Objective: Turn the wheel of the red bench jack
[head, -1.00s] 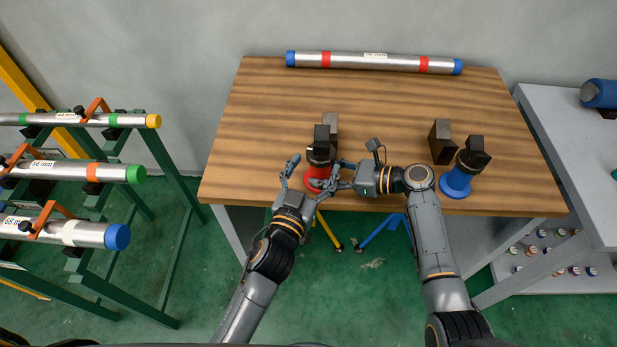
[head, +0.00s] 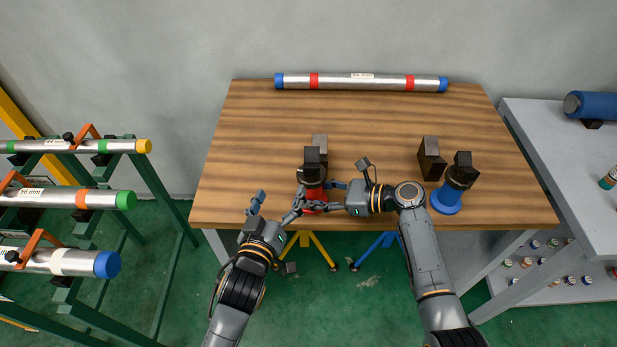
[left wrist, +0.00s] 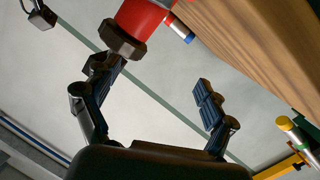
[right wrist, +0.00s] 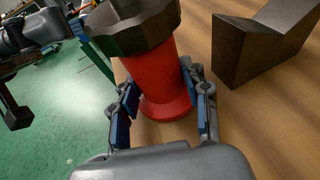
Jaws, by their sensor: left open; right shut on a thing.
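The red bench jack (head: 314,193) stands upright near the table's front edge. Its dark many-sided wheel (right wrist: 135,28) sits above the red body, with a black block on top. My right gripper (head: 328,198) is shut on the red body; in the right wrist view the blue pads (right wrist: 165,105) flank it below the wheel. My left gripper (head: 278,206) is open and empty, left of the jack. In the left wrist view (left wrist: 160,88) one finger is close beside the wheel (left wrist: 122,40); I cannot tell whether they touch. The other finger stands clear.
A blue jack (head: 446,199) and a dark V-block (head: 431,160) stand to the right. Another block (head: 320,147) stands behind the red jack. A pipe (head: 360,83) lies along the table's back. A green rack of pipes (head: 160,230) is at left, a grey bench (head: 550,150) at right.

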